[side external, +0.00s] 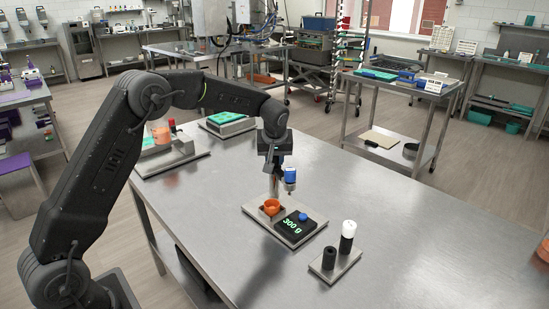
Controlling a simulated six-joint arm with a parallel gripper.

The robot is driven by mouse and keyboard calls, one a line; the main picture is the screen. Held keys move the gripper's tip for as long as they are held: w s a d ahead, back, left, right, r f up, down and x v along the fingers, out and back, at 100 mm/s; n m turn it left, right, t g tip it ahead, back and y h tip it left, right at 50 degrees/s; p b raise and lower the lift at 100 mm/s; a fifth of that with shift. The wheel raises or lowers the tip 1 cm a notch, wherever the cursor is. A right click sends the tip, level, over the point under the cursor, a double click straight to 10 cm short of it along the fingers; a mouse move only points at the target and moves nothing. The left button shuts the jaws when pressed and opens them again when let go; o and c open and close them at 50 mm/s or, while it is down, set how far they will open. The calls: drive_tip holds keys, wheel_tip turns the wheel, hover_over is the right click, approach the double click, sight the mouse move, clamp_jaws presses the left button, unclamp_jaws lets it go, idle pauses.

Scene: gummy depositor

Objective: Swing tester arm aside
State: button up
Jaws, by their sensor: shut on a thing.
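The tester stands on a flat metal base plate (288,237) on the steel table. The plate carries an orange cup (271,207) and a black block (294,225) with a green "300 g" readout and a blue round piece (303,216). A blue-and-white cylinder (290,176) hangs above the plate, just right of my gripper, and appears to be the head of the tester arm. My gripper (274,176) points down above the orange cup, shut on what looks like the tester arm. The jaws and the held part are mostly hidden and small.
Right of the tester, a small plate (335,265) holds a black cylinder (329,258) and a white-topped black one (347,236). Back left on the table (420,240) are a unit with an orange container (160,135) and a green-topped scale (227,119). The right of the table is mostly clear.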

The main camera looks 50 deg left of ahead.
drive_tip(key=n+g, duration=0.1)
drive_tip(key=n, duration=0.2)
drive_tip(key=shift+r+n+y, duration=0.1)
drive_tip(key=shift+n+y, duration=0.2)
drive_tip(key=shift+y, duration=0.1)
drive_tip(key=shift+n+g, duration=0.8)
drive_tip(key=shift+n, duration=1)
drive_tip(key=o, duration=0.9)
drive_tip(key=shift+v, duration=6.85)
drive_tip(key=shift+w+d, duration=0.1)
drive_tip(key=shift+d, duration=0.05)
